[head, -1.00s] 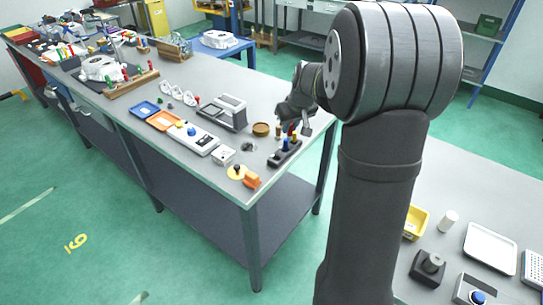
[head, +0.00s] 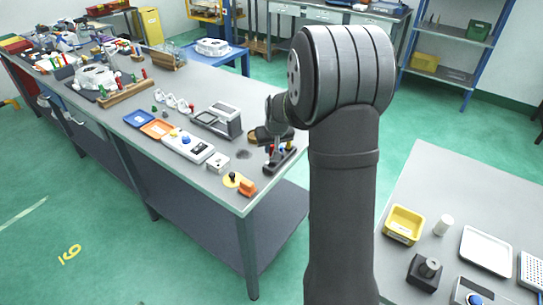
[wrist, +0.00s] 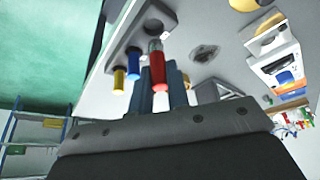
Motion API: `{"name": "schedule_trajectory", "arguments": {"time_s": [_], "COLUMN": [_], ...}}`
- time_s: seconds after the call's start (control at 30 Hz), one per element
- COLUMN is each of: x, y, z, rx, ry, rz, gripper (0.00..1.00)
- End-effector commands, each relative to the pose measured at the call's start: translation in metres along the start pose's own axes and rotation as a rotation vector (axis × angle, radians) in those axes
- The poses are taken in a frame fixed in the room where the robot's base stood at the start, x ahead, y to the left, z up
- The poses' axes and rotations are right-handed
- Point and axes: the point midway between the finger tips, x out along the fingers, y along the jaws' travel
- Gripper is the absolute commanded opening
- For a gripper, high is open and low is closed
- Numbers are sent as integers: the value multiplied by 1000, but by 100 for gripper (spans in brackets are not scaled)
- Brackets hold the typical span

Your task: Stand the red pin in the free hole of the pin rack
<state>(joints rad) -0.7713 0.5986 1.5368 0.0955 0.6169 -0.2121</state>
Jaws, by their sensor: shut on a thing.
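The red pin (wrist: 158,70) is between the fingers of my gripper (wrist: 162,82), its silvery end pointing at the pin rack (wrist: 127,40). The rack is a dark grey block with a round hole (wrist: 153,27) near one end, close to the silvery end. I cannot tell whether the pin touches the rack. A blue pin (wrist: 133,62) and a yellow pin (wrist: 118,80) stand in the rack beside the red one. In the head view, my gripper (head: 277,138) is just over the rack (head: 282,160) and partly hides the pins.
A grey machined part (head: 217,120), a white switch box (head: 188,145), a small white box (head: 218,162) and an orange block (head: 247,187) stand left of the rack. The rack sits near the bench's right edge. A yellow bin (head: 404,224) is on the right table.

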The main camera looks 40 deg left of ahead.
Motion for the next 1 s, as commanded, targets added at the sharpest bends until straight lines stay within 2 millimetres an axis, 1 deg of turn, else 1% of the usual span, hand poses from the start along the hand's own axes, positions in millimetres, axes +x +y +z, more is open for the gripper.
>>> {"name": "schedule_trajectory", "arguments": {"time_s": [0.13, 0.3, 0.7, 0.73, 0.8, 0.83, 1.0], "x": [12, 35, 40, 40, 40, 40, 40], "y": [0, 0, 0, 0, 0, 0, 0], "z": [5, 15, 17, 16, 16, 16, 16], "rx": [1, 0, 0, 0, 0, 0, 0], "ry": [-2, -3, 0, 1, 1, 1, 0], "rz": [0, -1, -1, -1, -1, -1, -1], "gripper": [0, 0, 0, 21, 35, 37, 37]}}
